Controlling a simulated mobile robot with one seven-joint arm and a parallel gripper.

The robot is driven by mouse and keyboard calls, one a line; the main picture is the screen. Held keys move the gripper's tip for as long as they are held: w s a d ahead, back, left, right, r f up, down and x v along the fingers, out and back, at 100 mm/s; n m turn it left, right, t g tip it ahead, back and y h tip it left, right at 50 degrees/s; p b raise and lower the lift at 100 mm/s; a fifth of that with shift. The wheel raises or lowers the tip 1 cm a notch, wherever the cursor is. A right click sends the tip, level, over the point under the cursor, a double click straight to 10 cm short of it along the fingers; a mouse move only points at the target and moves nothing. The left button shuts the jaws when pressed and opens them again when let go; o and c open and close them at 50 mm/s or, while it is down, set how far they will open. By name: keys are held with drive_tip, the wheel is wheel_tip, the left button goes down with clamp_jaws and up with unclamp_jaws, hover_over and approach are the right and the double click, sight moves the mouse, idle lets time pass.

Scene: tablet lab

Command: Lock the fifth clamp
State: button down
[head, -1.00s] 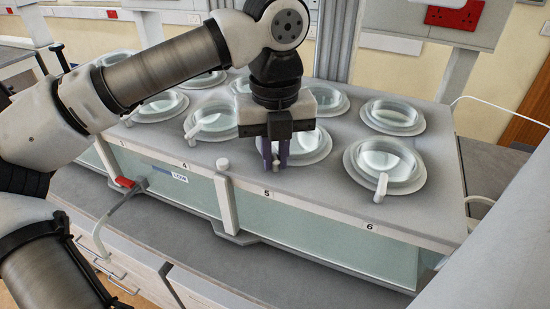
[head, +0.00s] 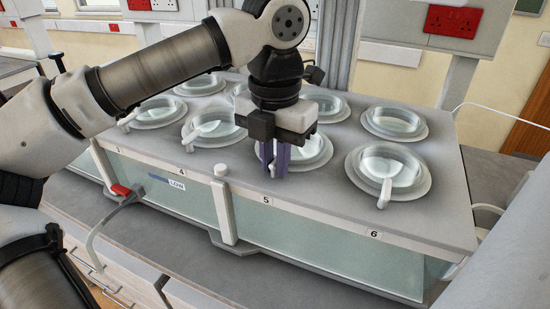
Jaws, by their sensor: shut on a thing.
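The fifth vessel (head: 318,160), behind the label 5 on the front edge, has a clear round lid in a grey ring. My gripper (head: 273,168) is over the front left of this lid, its purple fingers pointing down. The fingers are shut on the fifth clamp's small pale handle (head: 273,174), which is mostly hidden between and behind them. The exact angle of this handle cannot be told.
The sixth vessel's clamp handle (head: 384,193) points to the front. The fourth vessel's handle (head: 194,136) points to the front left. A red-handled tap (head: 121,190) sticks out in front.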

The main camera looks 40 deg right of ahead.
idle(0.3)
drive_tip(key=c, duration=1.7)
unclamp_jaws()
wheel_tip(320, 180, up, 8)
drive_tip(key=shift+f+b, duration=0.15)
drive_tip(key=shift+b, duration=0.4)
